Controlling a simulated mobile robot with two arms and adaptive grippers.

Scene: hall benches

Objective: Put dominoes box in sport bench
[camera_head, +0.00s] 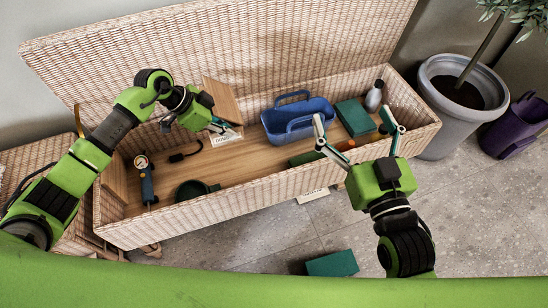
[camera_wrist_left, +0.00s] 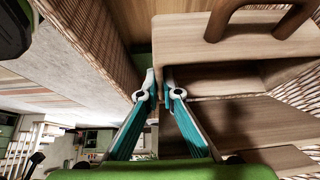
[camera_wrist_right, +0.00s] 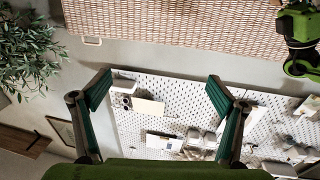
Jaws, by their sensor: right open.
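A wooden box (camera_head: 224,98) stands tilted inside the wicker bench (camera_head: 235,201). A white label (camera_head: 227,137), seemingly reading dominoes, shows at its lower edge. The box also shows in the left wrist view (camera_wrist_left: 225,58), with a brown handle on it. My left gripper (camera_head: 219,127) is at the box, its fingers nearly together on the edge of the wood; the exact contact is partly hidden. My right gripper (camera_head: 358,128) is open and empty above the front right of the bench. In its wrist view the fingers (camera_wrist_right: 158,93) are wide apart with nothing between them.
The bench holds a blue caddy (camera_head: 300,118), a green box (camera_head: 355,118), a grey bottle (camera_head: 374,96) and a gauge tool (camera_head: 146,179). Another green box (camera_head: 332,263) lies on the floor. A grey plant pot (camera_head: 452,116) and purple bin (camera_head: 518,127) stand at right.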

